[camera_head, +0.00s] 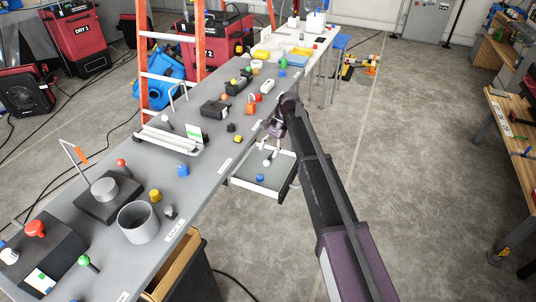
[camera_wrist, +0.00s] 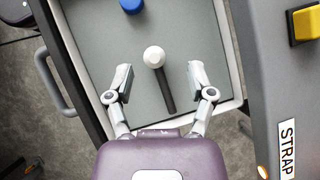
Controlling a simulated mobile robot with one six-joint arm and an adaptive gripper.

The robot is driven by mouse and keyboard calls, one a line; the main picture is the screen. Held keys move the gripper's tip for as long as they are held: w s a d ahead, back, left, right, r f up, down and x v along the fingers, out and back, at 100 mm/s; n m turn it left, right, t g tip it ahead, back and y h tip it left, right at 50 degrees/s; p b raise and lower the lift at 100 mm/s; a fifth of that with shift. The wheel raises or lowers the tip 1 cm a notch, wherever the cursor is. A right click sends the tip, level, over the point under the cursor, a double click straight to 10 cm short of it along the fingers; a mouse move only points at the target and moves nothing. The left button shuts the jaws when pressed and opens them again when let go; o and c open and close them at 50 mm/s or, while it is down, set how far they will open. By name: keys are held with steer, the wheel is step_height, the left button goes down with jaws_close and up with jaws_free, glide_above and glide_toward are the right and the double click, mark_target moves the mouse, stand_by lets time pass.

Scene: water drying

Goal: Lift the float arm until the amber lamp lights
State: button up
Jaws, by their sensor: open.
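My gripper (camera_head: 270,145) is open above an open drawer (camera_head: 240,184) at the workbench's front edge. In the wrist view my gripper (camera_wrist: 160,85) has its fingers apart on either side of a dark rod with a white round head (camera_wrist: 154,57); nothing is clamped. This white-headed piece also shows in the head view (camera_head: 267,162). A thin bent rod with an orange tag (camera_head: 81,155) rises beside a grey cylinder on a dark base at the left; I cannot tell whether it is the float arm.
A blue round piece (camera_head: 260,178) lies in the drawer. The grey bench (camera_head: 215,180) holds a grey cup (camera_head: 138,223), several coloured knobs and dark boxes. An orange ladder (camera_head: 143,60) stands behind it.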

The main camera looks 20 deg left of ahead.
mark_target(270, 158)
steer(key=shift+s+d+r+t+p, duration=0.1)
steer(key=shift+s+r+t+p, duration=0.2)
steer(key=shift+r+p, duration=0.45)
step_height(270, 158, up, 9)
steer(key=s+d+t+h+p, duration=0.1)
steer(key=t+p, duration=0.5)
steer(key=p, duration=0.5)
steer(key=shift+s+d, duration=0.2)
steer(key=shift+s, duration=0.05)
steer(key=shift+f, duration=0.25)
steer(key=f+b, duration=0.4)
steer(key=a+f+b, duration=0.1)
steer(key=f+b, duration=0.3)
steer(key=f, duration=0.1)
steer(key=f+b, duration=0.4)
steer(key=b, duration=0.1)
steer(key=shift+w+a+f, duration=0.2)
steer(key=shift+w+a, duration=0.05)
steer(key=shift+a, duration=0.1)
jaws_close()
